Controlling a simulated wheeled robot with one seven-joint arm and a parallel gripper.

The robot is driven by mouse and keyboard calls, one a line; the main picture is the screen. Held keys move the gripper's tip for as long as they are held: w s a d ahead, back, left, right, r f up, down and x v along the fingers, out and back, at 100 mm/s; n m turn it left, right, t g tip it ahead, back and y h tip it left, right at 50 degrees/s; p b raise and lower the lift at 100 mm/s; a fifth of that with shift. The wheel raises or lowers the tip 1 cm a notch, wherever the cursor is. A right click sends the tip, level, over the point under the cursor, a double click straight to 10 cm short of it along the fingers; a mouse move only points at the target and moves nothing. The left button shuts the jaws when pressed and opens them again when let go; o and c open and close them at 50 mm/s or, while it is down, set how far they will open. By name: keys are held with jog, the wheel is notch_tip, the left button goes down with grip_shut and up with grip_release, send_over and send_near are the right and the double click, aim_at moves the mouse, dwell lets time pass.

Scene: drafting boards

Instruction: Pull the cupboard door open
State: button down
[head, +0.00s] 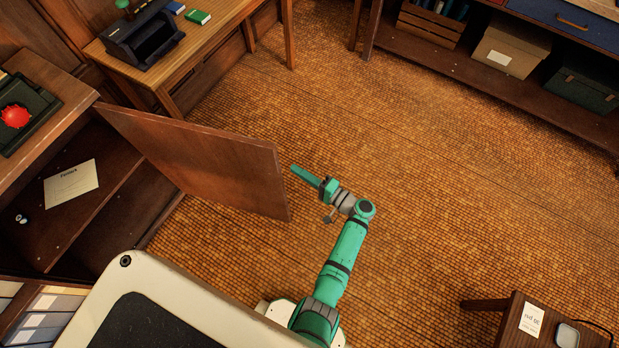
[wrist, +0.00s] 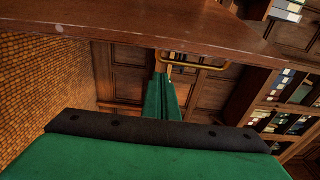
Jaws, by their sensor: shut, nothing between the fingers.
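The brown cupboard door (head: 215,165) stands wide open in the head view, swung out from its far side, with its inner face toward me. The cupboard (head: 95,215) shows its open inside at left. My gripper (head: 297,170) is just right of the door's free edge, pointing up-left, shut and empty. In the wrist view the door (wrist: 130,25) crosses the top, and my closed fingers (wrist: 160,80) lie below it. A brass bar handle (wrist: 200,65) shows just beyond the fingertips; I cannot tell whether they touch. The handle is hidden in the head view.
Inside the cupboard lies a white paper (head: 72,184). A device with a red button (head: 15,117) sits on top. A side table (head: 190,55) stands behind the door. A shelf unit (head: 490,90) is at upper right, a stool (head: 510,325) at lower right. The middle floor is clear.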

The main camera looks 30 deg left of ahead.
jog(key=s, duration=0.1)
jog(key=s+a, duration=0.1)
jog(key=s, duration=0.1)
jog(key=shift+s+a, duration=0.3)
jog(key=shift+a, duration=0.05)
jog(key=shift+w, duration=0.1)
